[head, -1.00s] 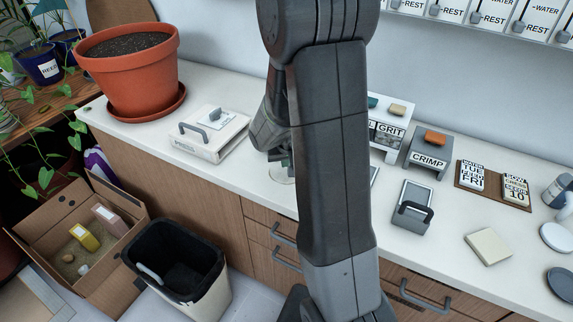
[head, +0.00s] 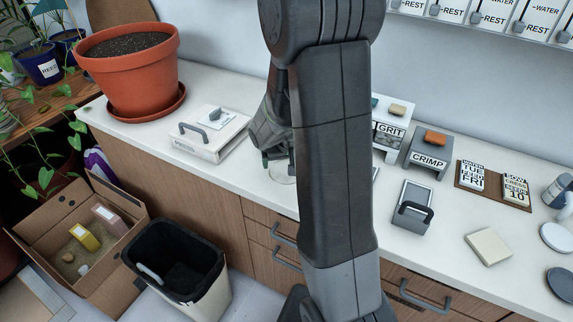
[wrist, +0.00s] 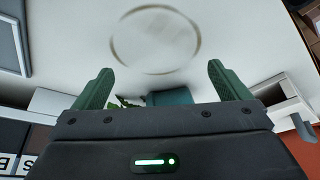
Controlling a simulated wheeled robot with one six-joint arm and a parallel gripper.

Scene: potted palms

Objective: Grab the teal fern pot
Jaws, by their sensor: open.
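My gripper (head: 277,159) is over the counter, left of the forearm in the head view, with its jaws apart. In the wrist view its two green fingers (wrist: 160,72) are spread, with nothing held between them. A teal pot-like thing (wrist: 168,97) shows just past the gripper's body between the fingers, with green leaves (wrist: 127,102) beside it. Most of it is hidden by the gripper body, so I cannot tell its distance. In the head view I cannot make out the teal pot; my arm covers that part of the counter.
A faint ring (wrist: 155,38) lies on the white counter (head: 330,205). A white PRESS box (head: 209,138) stands left of my gripper. The GRIT box (head: 391,133) and CRIMP block (head: 427,160) stand to the right. A black-lined bin (head: 178,262) stands below on the floor.

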